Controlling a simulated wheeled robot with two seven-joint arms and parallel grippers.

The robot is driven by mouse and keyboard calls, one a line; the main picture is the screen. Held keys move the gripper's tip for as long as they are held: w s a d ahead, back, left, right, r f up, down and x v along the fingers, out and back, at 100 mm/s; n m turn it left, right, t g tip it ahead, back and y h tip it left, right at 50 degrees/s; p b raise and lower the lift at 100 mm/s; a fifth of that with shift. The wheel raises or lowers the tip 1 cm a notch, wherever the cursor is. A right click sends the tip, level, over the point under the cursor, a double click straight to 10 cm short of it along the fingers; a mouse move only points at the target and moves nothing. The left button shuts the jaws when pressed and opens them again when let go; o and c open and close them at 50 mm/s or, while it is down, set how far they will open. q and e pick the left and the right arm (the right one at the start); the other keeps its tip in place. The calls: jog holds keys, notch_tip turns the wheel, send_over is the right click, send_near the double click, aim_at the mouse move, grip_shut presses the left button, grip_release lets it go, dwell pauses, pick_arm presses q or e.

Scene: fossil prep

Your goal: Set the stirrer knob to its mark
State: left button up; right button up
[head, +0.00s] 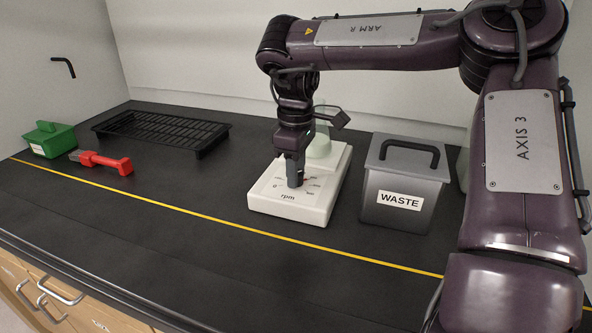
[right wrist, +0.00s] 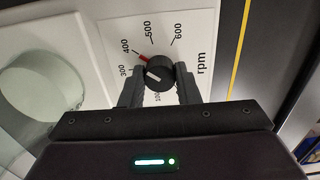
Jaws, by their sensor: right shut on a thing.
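The white stirrer (head: 325,205) stands on the black bench, its rpm dial facing up. My right gripper (head: 295,183) reaches down onto the dial from above. In the right wrist view my right gripper (right wrist: 161,85) has a finger on each side of the black stirrer knob (right wrist: 162,68) and is shut on it. The knob's white pointer line points left, near the 300 side of the scale. A red mark (right wrist: 143,58) lies beside the knob near 400, apart from the pointer. The knob is mostly hidden in the head view. My left gripper is not in view.
A glass vessel (head: 320,147) stands on the stirrer's rear, close to my right wrist. A grey waste bin (head: 375,208) is just right of the stirrer. A black rack (head: 160,131), red tool (head: 112,163) and green box (head: 50,140) are at left. The front bench is clear.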

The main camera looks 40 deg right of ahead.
jog(key=shift+w+r, duration=0.15)
jog(key=shift+r, duration=0.05)
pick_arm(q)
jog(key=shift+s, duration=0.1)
pick_arm(e)
jog(key=o, duration=1)
jog(key=shift+f, duration=0.1)
notch_tip(320, 180, up, 7)
jog(key=shift+f+p, duration=0.1)
jog(key=shift+p, duration=0.5)
jog(key=shift+r, duration=0.5)
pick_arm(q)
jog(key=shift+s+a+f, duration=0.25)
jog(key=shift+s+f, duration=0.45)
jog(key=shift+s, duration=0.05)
